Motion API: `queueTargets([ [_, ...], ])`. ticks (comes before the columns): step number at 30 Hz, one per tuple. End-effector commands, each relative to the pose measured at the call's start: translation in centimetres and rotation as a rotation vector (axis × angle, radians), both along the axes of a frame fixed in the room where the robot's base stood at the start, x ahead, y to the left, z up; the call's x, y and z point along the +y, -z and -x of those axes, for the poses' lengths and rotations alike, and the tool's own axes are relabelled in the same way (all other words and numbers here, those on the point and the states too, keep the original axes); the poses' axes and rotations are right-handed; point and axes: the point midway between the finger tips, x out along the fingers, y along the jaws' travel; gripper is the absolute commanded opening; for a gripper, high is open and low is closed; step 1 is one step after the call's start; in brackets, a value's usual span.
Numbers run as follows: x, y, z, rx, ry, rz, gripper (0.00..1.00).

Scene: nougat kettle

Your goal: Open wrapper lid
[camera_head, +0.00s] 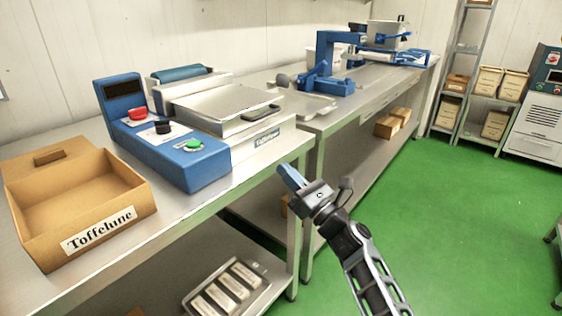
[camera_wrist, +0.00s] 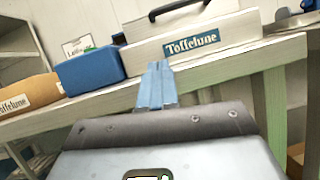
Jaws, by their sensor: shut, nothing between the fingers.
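The wrapper is a blue and steel machine on the near table, with a blue control box (camera_head: 178,152) and a flat steel lid (camera_head: 222,104) that lies closed. The lid has a black handle (camera_head: 260,112) at its right side; the handle also shows at the top of the wrist view (camera_wrist: 178,8). A "Toffelune" label (camera_wrist: 192,43) is on the machine's front side. My gripper (camera_head: 288,174) is shut and empty, in front of the table edge, apart from the machine. In the wrist view my blue fingertips (camera_wrist: 157,75) are together, pointing toward the machine's front.
A cardboard "Toffelune" box (camera_head: 115,195) stands open at the table's left. A tray with wrapped bars (camera_head: 228,290) is on the lower shelf. A blue press (camera_head: 325,75) stands on the farther table. The green floor (camera_head: 450,200) at the right is clear.

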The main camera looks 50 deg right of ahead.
Motion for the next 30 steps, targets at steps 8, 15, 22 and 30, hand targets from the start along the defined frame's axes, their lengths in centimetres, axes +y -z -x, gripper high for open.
queueTargets([
  [8, -0.3, -2.5, -4.9, -0.001, 0.000, 0.003, 0.00],
  [15, -0.7, -5.0, -8.2, 0.000, 0.002, 0.004, 0.00],
  [22, -0.9, -7.0, -9.0, 0.002, 0.001, 0.005, 0.00],
  [30, -1.0, -7.2, -9.1, 0.002, 0.002, 0.005, 0.00],
])
